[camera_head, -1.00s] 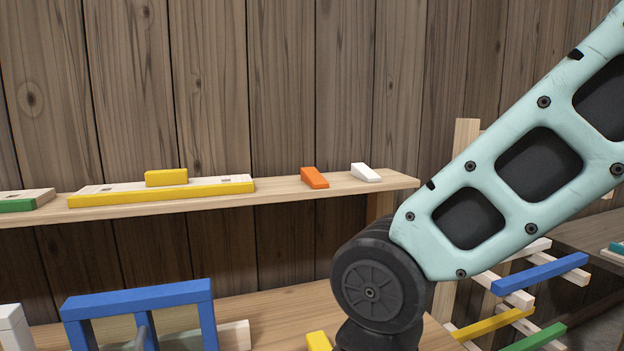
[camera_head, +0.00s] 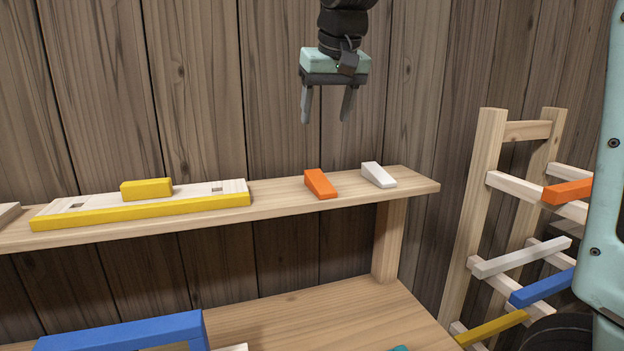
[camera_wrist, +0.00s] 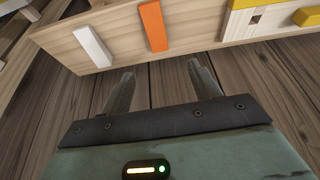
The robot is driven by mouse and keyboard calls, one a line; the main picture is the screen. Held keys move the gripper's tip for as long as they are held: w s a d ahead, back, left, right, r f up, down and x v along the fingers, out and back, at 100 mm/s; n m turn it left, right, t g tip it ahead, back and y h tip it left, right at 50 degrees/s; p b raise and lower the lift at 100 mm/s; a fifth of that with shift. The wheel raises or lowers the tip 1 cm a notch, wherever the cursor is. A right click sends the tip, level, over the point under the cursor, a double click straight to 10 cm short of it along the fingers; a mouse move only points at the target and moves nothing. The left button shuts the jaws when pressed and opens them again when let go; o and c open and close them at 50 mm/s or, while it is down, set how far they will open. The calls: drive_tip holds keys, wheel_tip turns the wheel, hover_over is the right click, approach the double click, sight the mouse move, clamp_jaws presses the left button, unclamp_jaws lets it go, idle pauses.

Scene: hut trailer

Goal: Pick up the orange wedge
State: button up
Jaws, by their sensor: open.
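The orange wedge (camera_head: 319,183) lies on the wooden shelf (camera_head: 285,194), near its right end. In the wrist view the orange wedge (camera_wrist: 153,26) shows beyond my fingertips, at the top middle. My gripper (camera_head: 326,120) is open and empty, pointing down above the shelf. In the head view it hangs above the orange wedge and does not touch it. In the wrist view my gripper's fingers (camera_wrist: 162,72) stand apart with nothing between them.
A white wedge (camera_head: 378,175) lies right of the orange wedge. A yellow-edged board (camera_head: 140,206) with a yellow block (camera_head: 146,189) on it lies to the left. A wooden rack (camera_head: 490,200) with coloured bars stands at right. A blue piece (camera_head: 125,333) is below.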

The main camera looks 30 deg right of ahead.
drive_tip(key=p, duration=0.2)
approach(317, 176)
drive_tip(key=x, duration=0.2)
drive_tip(key=shift+w+a+f, duration=0.25)
drive_tip(key=shift+w, duration=0.05)
drive_tip(key=shift+s+d+p+x, duration=0.15)
drive_tip(key=shift+p+x, duration=0.45)
drive_tip(key=shift+x, duration=0.85)
drive_tip(key=shift+s+d+p+x, duration=0.1)
drive_tip(key=shift+p+x, duration=0.5)
drive_tip(key=shift+x, duration=0.9)
drive_tip(key=c, duration=1.1)
